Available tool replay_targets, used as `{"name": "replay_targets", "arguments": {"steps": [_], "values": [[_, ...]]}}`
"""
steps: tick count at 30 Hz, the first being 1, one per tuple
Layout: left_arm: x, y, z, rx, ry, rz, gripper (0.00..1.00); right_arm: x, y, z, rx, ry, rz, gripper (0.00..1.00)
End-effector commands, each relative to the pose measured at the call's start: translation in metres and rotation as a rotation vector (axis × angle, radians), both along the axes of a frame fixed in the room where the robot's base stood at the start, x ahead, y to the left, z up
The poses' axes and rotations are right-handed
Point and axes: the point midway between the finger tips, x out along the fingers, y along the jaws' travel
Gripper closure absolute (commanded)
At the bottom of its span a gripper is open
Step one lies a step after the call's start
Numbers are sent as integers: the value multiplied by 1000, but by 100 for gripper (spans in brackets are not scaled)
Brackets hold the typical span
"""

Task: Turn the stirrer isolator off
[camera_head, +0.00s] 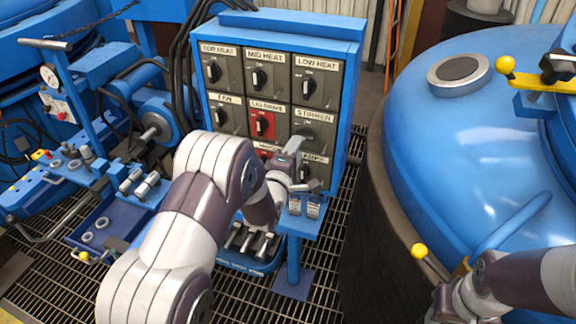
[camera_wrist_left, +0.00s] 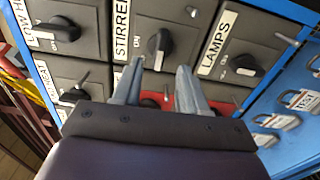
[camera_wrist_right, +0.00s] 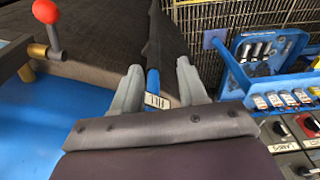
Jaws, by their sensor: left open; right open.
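The stirrer isolator (camera_head: 308,133) is a black rotary knob on a dark plate under a "STIRRER" label, right column, second row of the blue switch panel (camera_head: 345,62). My left gripper (camera_head: 303,165) is in front of it and partly covers it in the head view. In the left wrist view the stirrer knob (camera_wrist_left: 160,46) sits just beyond and between the fingertips of my open left gripper (camera_wrist_left: 160,70), with no clear contact. Its light pointer mark faces down in that picture. My right gripper (camera_wrist_right: 158,78) is open and empty, away from the panel.
Neighbouring isolators are close: low heat (camera_head: 308,85) above, red lid drive (camera_head: 263,124) to the left, lamps (camera_wrist_left: 244,65) adjacent. The blue furnace lid (camera_head: 460,130) fills the right, with a yellow-knobbed lever (camera_head: 420,251) near my right arm.

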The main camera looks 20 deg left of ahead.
Motion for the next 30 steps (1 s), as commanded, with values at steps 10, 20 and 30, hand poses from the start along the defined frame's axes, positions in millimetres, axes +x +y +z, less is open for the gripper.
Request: {"name": "replay_targets", "arguments": {"steps": [10,20,30], "values": [[-71,2,0,1,0,-2,57,0,0,-9,0,0,0,57],[-76,2,0,0,1,-2,57,0,0,-9,0,0,0,57],[-75,2,26,0,0,-1,57,0,0,17,0,0,0,57]]}}
